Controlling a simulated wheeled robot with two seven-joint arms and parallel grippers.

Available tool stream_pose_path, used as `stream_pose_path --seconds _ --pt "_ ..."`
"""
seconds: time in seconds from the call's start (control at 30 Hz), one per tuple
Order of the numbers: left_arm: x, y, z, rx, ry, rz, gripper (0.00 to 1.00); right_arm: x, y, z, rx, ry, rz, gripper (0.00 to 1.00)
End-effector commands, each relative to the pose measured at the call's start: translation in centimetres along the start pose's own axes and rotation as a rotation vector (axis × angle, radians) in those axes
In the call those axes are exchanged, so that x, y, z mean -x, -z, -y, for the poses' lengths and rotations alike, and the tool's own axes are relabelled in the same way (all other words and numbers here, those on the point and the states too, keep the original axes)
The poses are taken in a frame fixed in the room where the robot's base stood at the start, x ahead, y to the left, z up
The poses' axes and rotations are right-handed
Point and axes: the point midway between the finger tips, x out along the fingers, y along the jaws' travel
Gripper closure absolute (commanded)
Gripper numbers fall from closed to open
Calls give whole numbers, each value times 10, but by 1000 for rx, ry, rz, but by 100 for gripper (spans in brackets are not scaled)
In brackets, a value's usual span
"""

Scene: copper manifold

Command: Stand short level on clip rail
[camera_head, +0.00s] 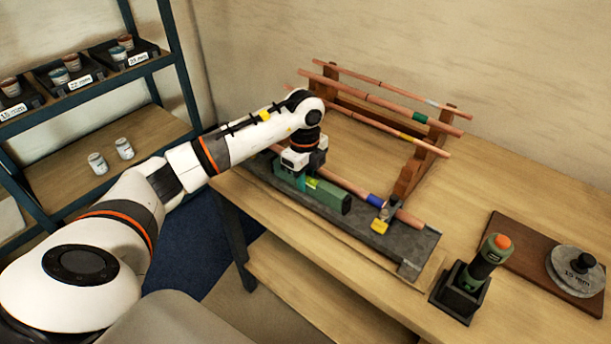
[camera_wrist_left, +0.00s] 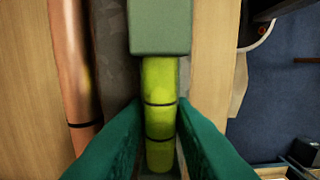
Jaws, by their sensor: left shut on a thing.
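The short level (camera_head: 332,197) is a small green block with a yellow-green vial. In the left wrist view the vial (camera_wrist_left: 160,85) lies lengthwise between the teal fingers. My left gripper (camera_head: 300,180) reaches down from above and is shut on the level at its middle. The clip rail (camera_head: 340,232) is a long dark grey bar on the table, with a copper pipe (camera_head: 345,186) along it. The level is over the rail's front side, roughly parallel to the pipe. I cannot tell whether its underside touches the rail. My right gripper is not in view.
A yellow-tagged clip (camera_head: 380,222) stands on the rail right of the level. A wooden rack (camera_head: 408,172) with several copper pipes is behind. A tool in a black holder (camera_head: 460,290) and a board with a round weight (camera_head: 577,270) stand right. Shelves (camera_head: 90,180) are left.

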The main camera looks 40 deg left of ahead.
Motion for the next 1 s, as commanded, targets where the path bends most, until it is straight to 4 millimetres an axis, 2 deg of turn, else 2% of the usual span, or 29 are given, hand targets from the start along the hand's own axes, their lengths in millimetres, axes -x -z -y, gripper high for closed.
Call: stream_pose_path --seconds 0.17,0.2,0.3,0.33,0.5,0.53,0.6,0.63,1.0 --pt "1 0 0 0 0 0 100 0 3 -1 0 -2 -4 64" --pt "1 0 0 0 0 0 72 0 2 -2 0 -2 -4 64" --pt "1 0 0 0 0 0 56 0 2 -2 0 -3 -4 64" --pt "1 0 0 0 0 0 53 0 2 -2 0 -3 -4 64" --pt "0 0 0 -1 0 0 53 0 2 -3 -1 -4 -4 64" --pt "0 0 0 -1 1 0 51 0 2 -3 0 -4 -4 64" --pt "0 0 0 0 1 0 40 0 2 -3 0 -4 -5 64" --pt "0 0 0 0 1 0 38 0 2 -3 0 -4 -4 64" --pt "5 0 0 0 0 0 38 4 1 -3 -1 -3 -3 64"
